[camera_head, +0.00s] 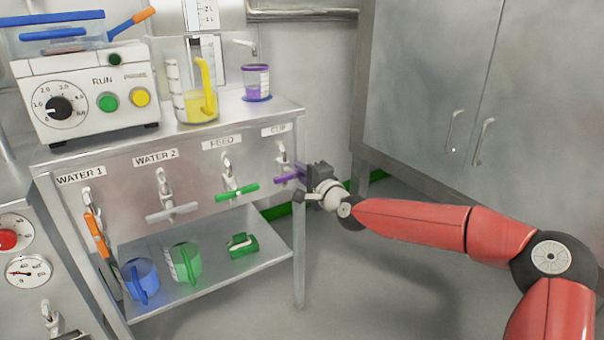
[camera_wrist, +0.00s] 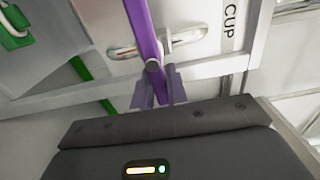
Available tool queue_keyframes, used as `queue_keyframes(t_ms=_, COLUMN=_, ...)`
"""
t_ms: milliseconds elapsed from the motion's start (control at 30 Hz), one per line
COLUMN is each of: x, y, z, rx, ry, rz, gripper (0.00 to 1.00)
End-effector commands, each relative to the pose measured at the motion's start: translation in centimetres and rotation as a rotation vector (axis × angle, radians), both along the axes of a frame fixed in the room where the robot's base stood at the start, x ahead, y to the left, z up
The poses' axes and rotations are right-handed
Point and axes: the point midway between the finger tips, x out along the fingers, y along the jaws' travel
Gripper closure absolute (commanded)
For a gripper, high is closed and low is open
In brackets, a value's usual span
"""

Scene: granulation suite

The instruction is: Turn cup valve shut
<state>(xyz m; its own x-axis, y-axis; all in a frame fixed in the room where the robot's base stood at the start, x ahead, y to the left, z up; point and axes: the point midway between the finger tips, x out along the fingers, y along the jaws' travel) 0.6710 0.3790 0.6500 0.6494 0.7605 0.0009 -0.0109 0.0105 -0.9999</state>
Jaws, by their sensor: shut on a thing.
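The cup valve has a purple lever handle (camera_head: 291,175) under the CUP label at the right end of the bench front. In the head view the lever lies roughly level, crossing the valve body. In the wrist view the purple handle (camera_wrist: 145,32) runs from the top edge down to my fingers. My gripper (camera_head: 304,172) is at the right part of the handle and hides its end. In the wrist view my gripper (camera_wrist: 160,92) is shut on the handle. A purple cup (camera_head: 256,82) stands on the bench top above this valve.
Valves WATER 1 with an orange handle (camera_head: 97,235), WATER 2 with a white handle (camera_head: 172,212) and FEED with a green handle (camera_head: 237,192) sit to the left. Jugs stand on the lower shelf (camera_head: 205,287). A tall steel cabinet (camera_head: 425,75) stands at right; floor between is clear.

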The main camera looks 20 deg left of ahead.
Motion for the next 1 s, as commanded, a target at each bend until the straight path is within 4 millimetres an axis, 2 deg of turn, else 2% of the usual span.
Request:
queue_keyframes(t_ms=200, x=0.1, y=-0.1, z=-0.2, rx=0.0, ry=0.004, rz=-0.001, gripper=1.0)
queue_keyframes(t_ms=233, x=0.0, y=-0.1, z=-0.2, rx=0.0, ry=0.004, rz=-0.001, gripper=0.83)
queue_keyframes(t_ms=400, x=0.0, y=-0.1, z=-0.1, rx=0.0, ry=0.003, rz=-0.001, gripper=0.64)
queue_keyframes(t_ms=733, x=-0.3, y=-0.4, z=-0.1, rx=-0.002, ry=0.001, rz=0.0, gripper=0.64)
queue_keyframes(t_ms=1000, x=-3.0, y=-3.8, z=-0.2, rx=-0.003, ry=0.003, rz=-0.002, gripper=0.64)
